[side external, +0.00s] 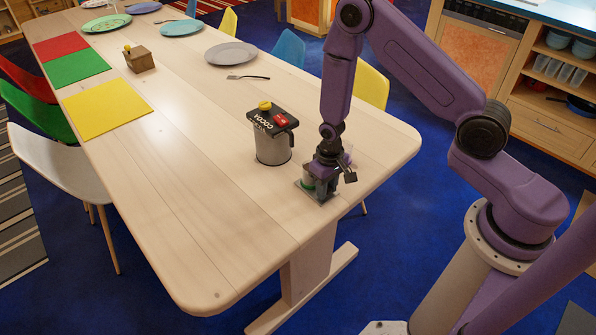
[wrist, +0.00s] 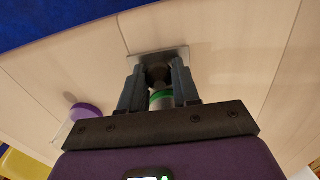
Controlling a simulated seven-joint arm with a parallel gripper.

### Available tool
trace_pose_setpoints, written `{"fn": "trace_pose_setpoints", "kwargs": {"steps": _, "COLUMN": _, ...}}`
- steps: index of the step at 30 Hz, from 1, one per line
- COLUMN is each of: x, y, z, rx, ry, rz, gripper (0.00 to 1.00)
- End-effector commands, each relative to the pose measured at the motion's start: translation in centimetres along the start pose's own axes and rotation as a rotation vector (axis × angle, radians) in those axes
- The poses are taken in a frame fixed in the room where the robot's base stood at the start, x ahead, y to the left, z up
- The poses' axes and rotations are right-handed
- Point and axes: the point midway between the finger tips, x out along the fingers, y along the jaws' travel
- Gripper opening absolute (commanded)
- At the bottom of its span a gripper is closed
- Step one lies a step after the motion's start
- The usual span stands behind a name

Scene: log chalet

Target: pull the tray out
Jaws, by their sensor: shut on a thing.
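My gripper (side external: 320,180) points down at the near right end of the wooden table. In the wrist view my gripper (wrist: 158,72) has both fingers closed around a dark knob-like part (wrist: 158,77). A small flat grey plate (wrist: 172,54), which may be the tray, shows just beyond the fingertips. A green ring on a pale round part (wrist: 161,97) sits between the fingers, partly hidden. In the side view a clear-grey base (side external: 327,196) shows under the gripper. The gripper hides most of this small assembly, so I cannot tell how its parts join.
A purple-topped item (wrist: 85,112) is nearby. A fork (side external: 247,77), plates (side external: 231,53) and a yellow mat (side external: 106,109) lie farther back. The table's near-left area is clear.

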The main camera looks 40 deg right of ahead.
Motion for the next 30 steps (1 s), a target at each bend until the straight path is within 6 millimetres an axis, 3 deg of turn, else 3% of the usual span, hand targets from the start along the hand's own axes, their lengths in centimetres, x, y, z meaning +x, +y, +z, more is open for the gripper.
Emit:
{"fn": "trace_pose_setpoints", "kwargs": {"steps": 1, "x": 0.0, "y": 0.0, "z": 0.0, "rx": 0.0, "ry": 0.0, "rz": 0.0, "gripper": 0.34}}
{"fn": "trace_pose_setpoints", "kwargs": {"steps": 3, "x": 0.0, "y": 0.0, "z": 0.0, "rx": 0.0, "ry": 0.0, "rz": 0.0, "gripper": 0.55}}
{"fn": "trace_pose_setpoints", "kwargs": {"steps": 14, "x": -0.3, "y": 0.0, "z": -0.1, "rx": 0.0, "ry": 0.001, "rz": 0.0, "gripper": 0.55}}
{"fn": "trace_pose_setpoints", "kwargs": {"steps": 30, "x": -4.0, "y": 0.0, "z": 0.0, "rx": 0.0, "ry": 0.001, "rz": 0.0, "gripper": 0.55}}
